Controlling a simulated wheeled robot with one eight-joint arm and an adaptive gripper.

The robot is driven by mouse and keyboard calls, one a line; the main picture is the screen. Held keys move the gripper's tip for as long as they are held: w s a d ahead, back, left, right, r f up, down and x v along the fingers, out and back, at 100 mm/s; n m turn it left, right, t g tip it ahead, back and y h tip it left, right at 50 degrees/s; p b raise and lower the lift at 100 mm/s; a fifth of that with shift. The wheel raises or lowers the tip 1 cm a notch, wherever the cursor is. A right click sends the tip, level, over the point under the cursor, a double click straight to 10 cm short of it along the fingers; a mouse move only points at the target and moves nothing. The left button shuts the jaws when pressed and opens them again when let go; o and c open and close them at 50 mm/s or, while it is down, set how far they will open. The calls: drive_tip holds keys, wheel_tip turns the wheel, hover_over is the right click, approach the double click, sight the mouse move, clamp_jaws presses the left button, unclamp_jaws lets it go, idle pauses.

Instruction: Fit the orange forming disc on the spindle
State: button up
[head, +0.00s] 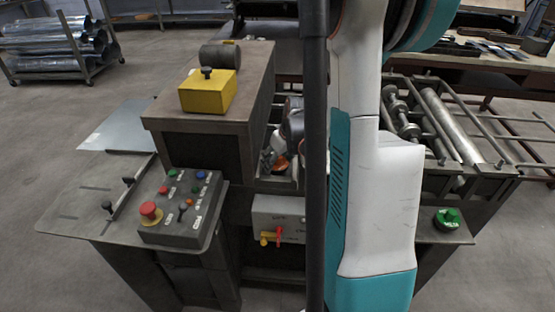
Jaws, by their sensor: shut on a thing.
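An orange piece (281,162), which looks like the forming disc, shows as a small patch in the gap of the machine, right of the brown cabinet. My gripper (272,162) is down in that gap, small and partly hidden, and it is shut on the orange disc. I cannot tell whether the disc touches anything else. The spindle cannot be made out; my column and arm cover the middle of the machine.
A yellow box (208,94) and a dark cylinder (220,55) sit on the cabinet top (180,118). A control box (180,210) with a red button stands at the left. Rollers (453,125) lie at the right, above a green knob (447,217).

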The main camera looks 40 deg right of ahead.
drive_tip(key=shift+s+f, duration=0.1)
drive_tip(key=shift+f, duration=0.05)
drive_tip(key=o, duration=1.5)
drive_tip(key=shift+a, duration=0.1)
drive_tip(key=o, duration=0.3)
drive_tip(key=shift+o, duration=0.2)
drive_tip(key=shift+r+p, duration=3.05)
drive_tip(key=shift+r, duration=1.5)
